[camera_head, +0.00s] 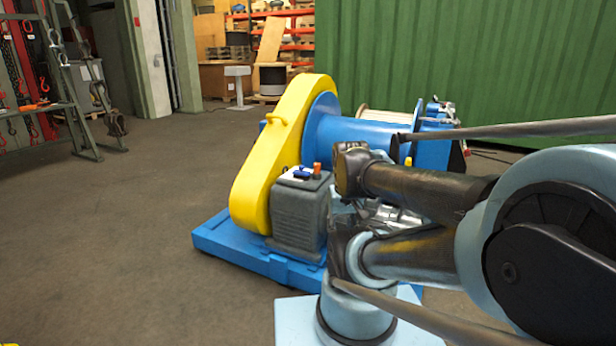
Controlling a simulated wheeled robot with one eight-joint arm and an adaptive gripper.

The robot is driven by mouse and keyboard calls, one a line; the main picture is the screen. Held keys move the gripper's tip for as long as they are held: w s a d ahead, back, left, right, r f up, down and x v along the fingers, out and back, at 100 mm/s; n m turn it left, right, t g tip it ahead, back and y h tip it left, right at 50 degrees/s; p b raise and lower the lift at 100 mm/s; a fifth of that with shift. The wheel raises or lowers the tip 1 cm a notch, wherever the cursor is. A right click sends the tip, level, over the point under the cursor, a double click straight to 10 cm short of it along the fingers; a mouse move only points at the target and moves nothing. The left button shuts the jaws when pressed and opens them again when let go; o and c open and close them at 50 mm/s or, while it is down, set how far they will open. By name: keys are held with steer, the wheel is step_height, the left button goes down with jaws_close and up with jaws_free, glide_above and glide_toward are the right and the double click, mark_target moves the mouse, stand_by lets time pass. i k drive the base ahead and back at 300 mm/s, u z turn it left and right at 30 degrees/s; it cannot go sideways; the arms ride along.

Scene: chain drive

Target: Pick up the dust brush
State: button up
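I cannot clearly make out a dust brush. On top of the dark grey motor housing (299,212) lie a small blue item (302,172) and a small orange-topped item (317,170). They are too small to tell whether either is the brush. My arm reaches in from the right, and its dark links end just right of the housing. Silvery parts (385,214) show between the links, and I cannot tell whether they belong to my gripper. No fingertips are clear, so its opening cannot be judged.
The winch machine has a yellow chain guard (282,150), a blue drum (345,135) and a blue base (240,250) on the floor. A green container wall (470,60) stands behind. A rack with chains (45,90) stands at left. The floor (120,230) at left is clear.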

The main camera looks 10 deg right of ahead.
mark_target(298, 175)
steer(key=i, duration=0.95)
steer(key=u, duration=0.1)
